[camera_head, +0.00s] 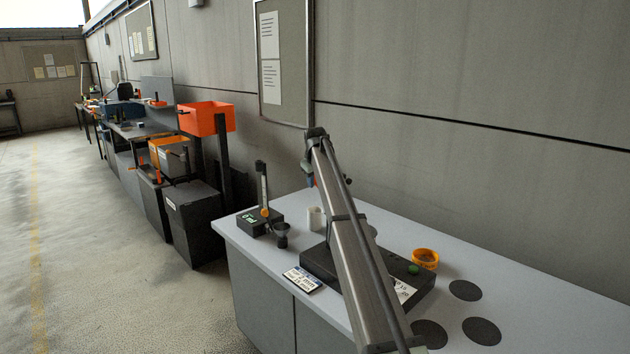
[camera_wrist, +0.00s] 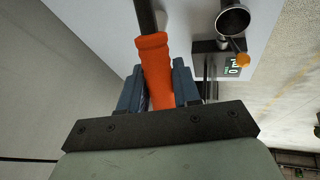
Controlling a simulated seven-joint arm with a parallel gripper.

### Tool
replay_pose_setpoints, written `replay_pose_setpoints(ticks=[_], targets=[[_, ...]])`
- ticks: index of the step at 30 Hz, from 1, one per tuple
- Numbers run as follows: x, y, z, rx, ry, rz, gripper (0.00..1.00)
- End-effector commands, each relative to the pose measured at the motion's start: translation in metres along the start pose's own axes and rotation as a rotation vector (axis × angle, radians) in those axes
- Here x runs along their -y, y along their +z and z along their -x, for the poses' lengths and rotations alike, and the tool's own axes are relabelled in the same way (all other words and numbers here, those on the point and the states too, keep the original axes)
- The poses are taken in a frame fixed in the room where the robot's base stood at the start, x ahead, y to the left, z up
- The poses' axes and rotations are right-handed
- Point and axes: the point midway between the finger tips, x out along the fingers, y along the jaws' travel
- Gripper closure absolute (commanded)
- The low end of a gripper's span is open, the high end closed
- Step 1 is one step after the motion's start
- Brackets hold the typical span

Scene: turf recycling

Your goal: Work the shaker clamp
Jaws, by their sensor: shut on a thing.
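The clamp's orange handle grip (camera_wrist: 158,75) sits on a dark rod (camera_wrist: 146,15) in the wrist view. My gripper (camera_wrist: 160,88) has its blue fingers on both sides of the orange grip and is shut on it. In the head view my gripper (camera_head: 310,180) is mostly hidden behind my arm, at about the height of the arm's upper end. A dark low machine base (camera_head: 424,291) with a green button (camera_head: 413,269) stands on the grey bench, partly covered by my arm. The rest of the clamp is hidden there.
A dark device with a green display (camera_head: 250,217) and a post stands at the bench's left end, a small dark cup (camera_head: 281,231) beside it. A white cup (camera_head: 314,219), an orange ring (camera_head: 425,258) and flat dark discs (camera_head: 482,331) are also on the bench (camera_head: 530,290). The wall is close behind.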

Motion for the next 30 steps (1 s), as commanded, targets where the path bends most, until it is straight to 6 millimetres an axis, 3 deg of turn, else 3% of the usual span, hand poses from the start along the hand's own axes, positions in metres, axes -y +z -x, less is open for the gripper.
replay_pose_setpoints(ticks=[11, 30], targets=[[-0.003, 0.006, 0.013, -0.104, -0.006, -0.035, 1.00], [-0.018, 0.031, 0.054, -0.543, -0.027, -0.177, 1.00]])
